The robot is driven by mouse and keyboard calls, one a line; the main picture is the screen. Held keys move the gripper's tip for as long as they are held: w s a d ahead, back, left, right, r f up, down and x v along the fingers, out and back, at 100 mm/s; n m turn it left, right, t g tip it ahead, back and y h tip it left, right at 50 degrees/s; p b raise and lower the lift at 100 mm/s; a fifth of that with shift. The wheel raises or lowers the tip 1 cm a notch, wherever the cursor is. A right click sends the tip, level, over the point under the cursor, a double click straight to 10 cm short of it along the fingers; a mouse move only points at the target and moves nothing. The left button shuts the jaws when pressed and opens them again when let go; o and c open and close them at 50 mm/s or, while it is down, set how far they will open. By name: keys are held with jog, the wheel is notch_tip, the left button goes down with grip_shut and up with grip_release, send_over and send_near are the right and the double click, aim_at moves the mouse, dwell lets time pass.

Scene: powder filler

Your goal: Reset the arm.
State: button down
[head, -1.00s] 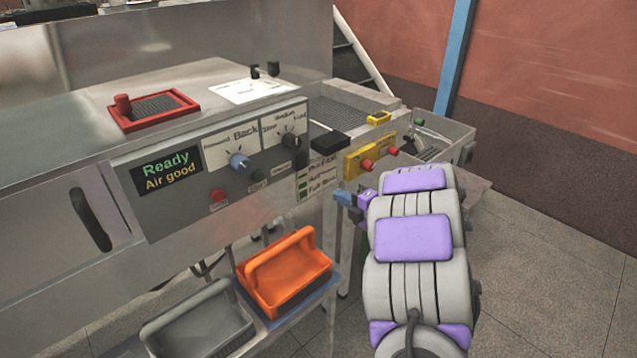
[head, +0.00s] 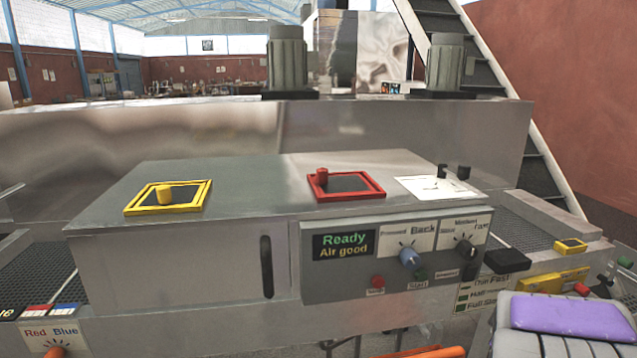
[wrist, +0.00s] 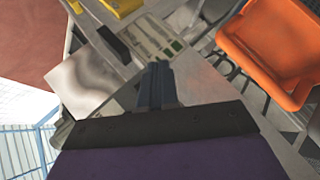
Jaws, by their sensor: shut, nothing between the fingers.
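My arm's grey and purple links show at the lower right of the head view, in front of the machine's right end. My gripper (wrist: 157,85) shows in the wrist view, its two dark fingers together and empty. It points toward the machine's side, near the panel with green marks (wrist: 160,40). The gripper itself is out of the head view. The control panel (head: 375,285) reads "Ready" and "Air good". It has a blue knob (head: 409,258), a black knob (head: 464,250) and a red button (head: 377,281).
A red-framed hatch (head: 345,186) and a yellow-framed hatch (head: 168,197) are on the machine's top. An orange basket (wrist: 275,45) is right of my gripper in the wrist view. A staircase (head: 540,170) and red wall (head: 575,90) stand behind at right.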

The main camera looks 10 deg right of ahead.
jog(key=s+a+f+m+g+y, duration=0.1)
jog(key=s+a+m+g+y, duration=0.2)
jog(key=s+a, duration=1.2)
jog(key=s+a+f+m+g+y, duration=0.2)
jog(key=s+a+g, duration=0.5)
jog(key=s+a, duration=0.8)
jog(key=shift+a+m+y, duration=0.3)
jog(key=shift+m+y, duration=0.5)
jog(key=shift+m, duration=0.3)
